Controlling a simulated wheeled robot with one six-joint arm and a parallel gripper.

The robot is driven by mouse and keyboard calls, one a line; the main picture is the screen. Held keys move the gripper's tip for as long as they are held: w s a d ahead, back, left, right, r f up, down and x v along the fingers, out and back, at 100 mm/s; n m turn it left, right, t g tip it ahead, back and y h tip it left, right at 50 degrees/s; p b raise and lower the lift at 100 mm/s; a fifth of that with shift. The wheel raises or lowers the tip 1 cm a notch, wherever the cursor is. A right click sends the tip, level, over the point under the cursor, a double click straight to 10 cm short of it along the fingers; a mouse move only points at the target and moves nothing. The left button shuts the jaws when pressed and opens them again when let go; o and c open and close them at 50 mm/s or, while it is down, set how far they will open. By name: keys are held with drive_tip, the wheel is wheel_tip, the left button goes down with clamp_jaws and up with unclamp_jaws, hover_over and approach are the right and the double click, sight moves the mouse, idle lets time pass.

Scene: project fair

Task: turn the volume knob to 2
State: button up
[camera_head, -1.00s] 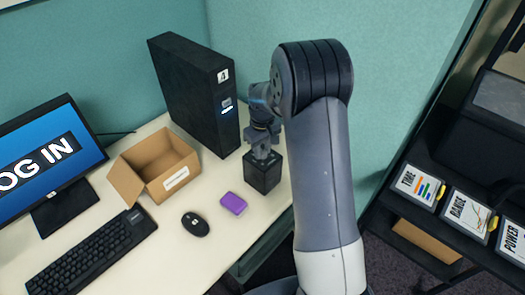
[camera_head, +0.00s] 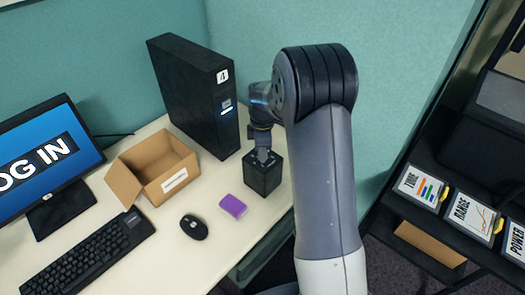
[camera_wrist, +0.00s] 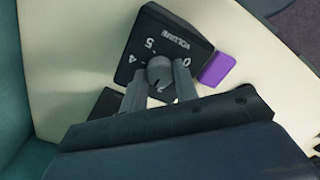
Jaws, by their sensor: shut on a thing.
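The volume box (camera_head: 262,178) is a black cube near the right edge of the desk. In the wrist view its top (camera_wrist: 137,40) shows the word VOLUME and the digits 5, 4 and 0. A round grey knob (camera_wrist: 159,70) sits in the middle of that top. My gripper (camera_wrist: 160,77) is shut on the knob, one finger on each side. It also shows from above the box in the head view (camera_head: 263,157).
A purple block (camera_head: 233,206) lies in front of the volume box, with a black mouse (camera_head: 194,227) to its left. A tall black computer tower (camera_head: 195,95) stands close behind. An open cardboard box (camera_head: 150,188), keyboard (camera_head: 75,253) and monitor (camera_head: 45,150) are farther left.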

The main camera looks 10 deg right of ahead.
drive_tip(key=n, duration=0.5)
drive_tip(key=shift+n, duration=0.3)
idle(0.4)
drive_tip(key=o, duration=1)
drive_tip(key=shift+c, duration=0.2)
wheel_tip(320, 180, up, 11)
drive_tip(key=shift+b, duration=0.4)
drive_tip(key=shift+f, duration=0.15)
